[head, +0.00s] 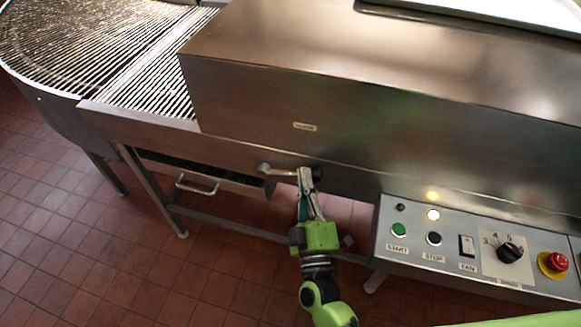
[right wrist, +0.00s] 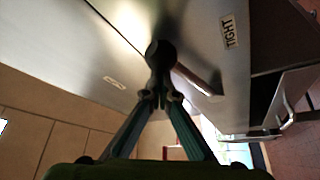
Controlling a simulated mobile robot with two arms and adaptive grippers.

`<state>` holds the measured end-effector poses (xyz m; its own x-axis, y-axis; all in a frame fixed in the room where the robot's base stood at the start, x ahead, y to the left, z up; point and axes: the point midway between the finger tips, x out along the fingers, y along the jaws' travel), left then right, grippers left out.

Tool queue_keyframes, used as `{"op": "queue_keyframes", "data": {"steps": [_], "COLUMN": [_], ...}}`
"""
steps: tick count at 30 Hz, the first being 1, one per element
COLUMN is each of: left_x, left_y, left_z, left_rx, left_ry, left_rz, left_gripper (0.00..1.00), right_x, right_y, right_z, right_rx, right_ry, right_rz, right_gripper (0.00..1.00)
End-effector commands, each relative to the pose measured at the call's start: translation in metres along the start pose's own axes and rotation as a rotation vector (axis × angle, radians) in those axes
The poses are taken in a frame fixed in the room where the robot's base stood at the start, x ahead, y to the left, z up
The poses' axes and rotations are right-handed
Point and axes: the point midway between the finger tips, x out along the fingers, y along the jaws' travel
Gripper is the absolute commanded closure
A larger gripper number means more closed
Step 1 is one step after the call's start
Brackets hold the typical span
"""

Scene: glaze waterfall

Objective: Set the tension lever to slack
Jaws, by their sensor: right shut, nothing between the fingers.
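The tension lever (head: 283,171) is a short metal rod on the front side of the machine, below the long hood. Its grey round end (head: 263,168) is at the left and a dark knob (head: 317,174) is at the right. My right gripper (head: 305,172) is shut and empty, with its fingertips right at the knob and partly covering the rod. In the right wrist view the dark knob (right wrist: 160,55) stands just beyond the closed fingertips (right wrist: 160,97); I cannot tell if they touch. A "TIGHT" label (right wrist: 229,32) is on the metal nearby. My left gripper is not in view.
A control panel (head: 470,240) with buttons, a dial (head: 510,252) and a red emergency stop (head: 557,261) is to the right. A drawer handle (head: 197,186) juts out at the left. A small label (head: 305,126) is on the hood. Tiled floor lies in front.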

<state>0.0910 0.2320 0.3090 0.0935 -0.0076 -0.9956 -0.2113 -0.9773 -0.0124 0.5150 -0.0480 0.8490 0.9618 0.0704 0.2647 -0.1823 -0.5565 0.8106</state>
Motion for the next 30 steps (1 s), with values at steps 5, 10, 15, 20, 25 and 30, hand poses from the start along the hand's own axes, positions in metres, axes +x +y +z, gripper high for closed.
{"op": "queue_keyframes", "data": {"steps": [5, 10, 15, 20, 25, 30], "left_x": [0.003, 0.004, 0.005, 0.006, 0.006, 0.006], "left_y": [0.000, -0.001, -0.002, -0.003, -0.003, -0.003], "left_z": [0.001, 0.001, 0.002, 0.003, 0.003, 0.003], "left_rx": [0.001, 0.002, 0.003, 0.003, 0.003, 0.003], "left_ry": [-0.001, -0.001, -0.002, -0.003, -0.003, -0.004], "left_rz": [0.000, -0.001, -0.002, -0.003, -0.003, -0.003], "left_gripper": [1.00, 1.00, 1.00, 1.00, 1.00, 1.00], "right_x": [-0.006, -0.010, -0.012, -0.014, -0.015, -0.015], "right_y": [-0.011, -0.018, -0.023, -0.026, -0.027, -0.028], "right_z": [0.013, 0.020, 0.024, 0.027, 0.028, 0.029], "right_rx": [-0.001, 0.000, 0.000, -0.001, -0.001, -0.002], "right_ry": [-0.003, -0.003, -0.003, -0.004, -0.006, -0.007], "right_rz": [-0.004, -0.003, -0.004, -0.006, -0.009, -0.013], "right_gripper": [1.00, 1.00, 1.00, 1.00, 1.00, 1.00]}}
